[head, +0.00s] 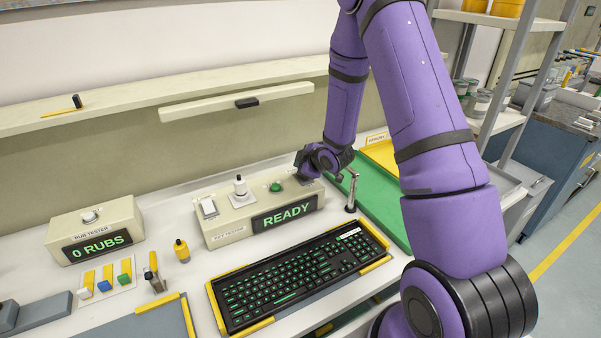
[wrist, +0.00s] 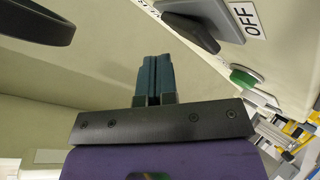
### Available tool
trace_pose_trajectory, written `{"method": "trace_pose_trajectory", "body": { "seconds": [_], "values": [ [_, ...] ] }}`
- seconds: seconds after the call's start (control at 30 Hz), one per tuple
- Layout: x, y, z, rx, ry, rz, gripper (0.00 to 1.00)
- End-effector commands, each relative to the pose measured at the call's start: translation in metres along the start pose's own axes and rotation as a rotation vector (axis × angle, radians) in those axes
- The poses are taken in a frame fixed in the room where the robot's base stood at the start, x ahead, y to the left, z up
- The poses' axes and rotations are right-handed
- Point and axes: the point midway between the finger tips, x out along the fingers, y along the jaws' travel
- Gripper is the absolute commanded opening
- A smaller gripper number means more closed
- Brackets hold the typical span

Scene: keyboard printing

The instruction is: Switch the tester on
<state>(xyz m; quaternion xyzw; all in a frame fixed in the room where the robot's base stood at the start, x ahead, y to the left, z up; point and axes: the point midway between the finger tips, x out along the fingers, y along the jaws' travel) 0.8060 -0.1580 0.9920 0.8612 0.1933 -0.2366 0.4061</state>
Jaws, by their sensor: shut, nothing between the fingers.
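The key tester (head: 232,234) is a beige box behind the keyboard, and its lit display (head: 288,213) reads READY. A green button (head: 276,187) is on its top and also shows in the wrist view (wrist: 245,77). In the wrist view a dark grey switch lever (wrist: 197,18) stands out beside an OFF label (wrist: 247,20). My gripper (wrist: 154,80) has its fingers together and empty, below and left of that lever, apart from it in the picture. In the head view my gripper (head: 306,173) is at the tester's right end and covers that part.
The keyboard (head: 300,275) lies in front of the tester. A small upright metal post (head: 351,190) stands right of it. The rub tester (head: 95,229), reading 0 RUBS, is at the left. A wall shelf (head: 236,102) runs above.

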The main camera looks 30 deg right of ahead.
Motion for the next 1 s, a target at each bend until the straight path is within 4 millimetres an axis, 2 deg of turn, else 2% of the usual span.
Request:
{"method": "trace_pose_trajectory", "body": {
  "seconds": [0.43, 1.0],
  "values": [
    [-0.004, 0.003, -0.003, 0.0, 0.001, 0.0, 0.0],
    [-0.035, 0.026, -0.026, 0.0, 0.001, 0.001, 0.0]
  ]
}}
